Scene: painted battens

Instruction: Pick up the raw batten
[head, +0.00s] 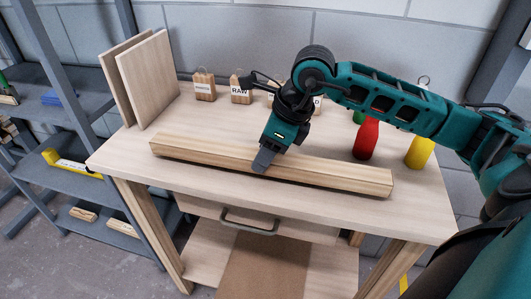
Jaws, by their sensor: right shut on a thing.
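The raw batten (330,176) is a long, bare light-wood bar. It lies across the workbench (420,215), running from the left side to the right side near the front edge. My right gripper (262,163) comes down from above and is shut on the batten near its middle. The fingers hide a short piece of the bar. I cannot tell whether the batten touches the bench top or is slightly above it. My left gripper is not in view.
Wooden tags, one reading RAW (241,89), stand at the back. Two boards (150,80) lean at the back left. A red bottle (367,139) and a yellow bottle (420,151) stand behind the batten's right end. Grey shelving (75,190) is on the left.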

